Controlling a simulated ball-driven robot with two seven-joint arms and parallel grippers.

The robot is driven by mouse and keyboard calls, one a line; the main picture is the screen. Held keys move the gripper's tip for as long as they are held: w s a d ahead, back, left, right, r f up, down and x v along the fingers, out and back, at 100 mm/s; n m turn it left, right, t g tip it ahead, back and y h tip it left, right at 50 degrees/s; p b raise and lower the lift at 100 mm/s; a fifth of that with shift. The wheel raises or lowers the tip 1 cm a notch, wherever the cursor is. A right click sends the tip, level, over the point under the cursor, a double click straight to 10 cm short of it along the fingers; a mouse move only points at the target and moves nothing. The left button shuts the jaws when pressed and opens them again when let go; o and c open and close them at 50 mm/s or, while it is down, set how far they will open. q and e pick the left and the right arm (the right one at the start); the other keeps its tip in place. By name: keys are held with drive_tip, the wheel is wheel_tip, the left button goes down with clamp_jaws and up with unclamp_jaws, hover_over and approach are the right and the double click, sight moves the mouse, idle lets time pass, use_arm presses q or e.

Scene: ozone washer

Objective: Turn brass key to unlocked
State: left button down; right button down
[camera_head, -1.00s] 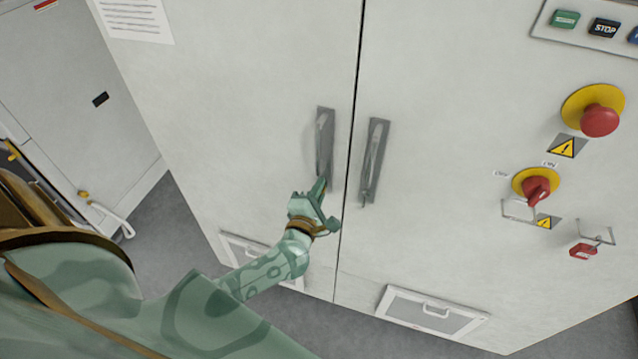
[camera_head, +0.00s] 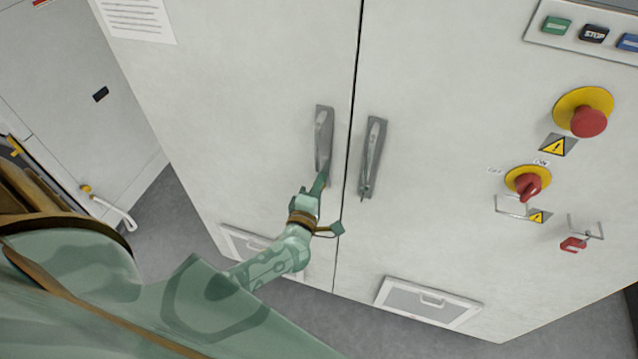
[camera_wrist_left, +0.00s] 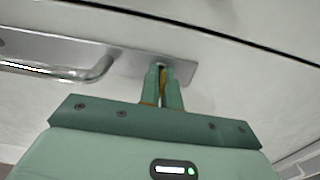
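The brass key shows in the left wrist view as a narrow brass-coloured strip (camera_wrist_left: 163,76) between my left fingers. It is at the end of the left door's handle plate (camera_wrist_left: 183,72). My left gripper (camera_wrist_left: 162,72) is nearly closed, with its fingers on both sides of the strip. In the head view my left gripper (camera_head: 321,180) is at the lower end of the left door handle (camera_head: 324,140), and its fingers hide the key. The key's lock position cannot be read. My right gripper is not in view.
The right door handle (camera_head: 373,155) is close by, across the door gap. Further right are a red emergency button (camera_head: 589,122), a red rotary switch (camera_head: 529,188) and a red padlock (camera_head: 573,244). Vent grilles (camera_head: 428,304) are low on the doors. Grey floor (camera_head: 185,235) shows at left.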

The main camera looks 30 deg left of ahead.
use_arm(q)
drive_tip(key=shift+f, duration=0.1)
drive_tip(key=c, duration=1.6)
unclamp_jaws()
drive_tip(key=v, duration=1.6)
drive_tip(key=shift+s+b, duration=0.15)
drive_tip(key=shift+b, duration=0.15)
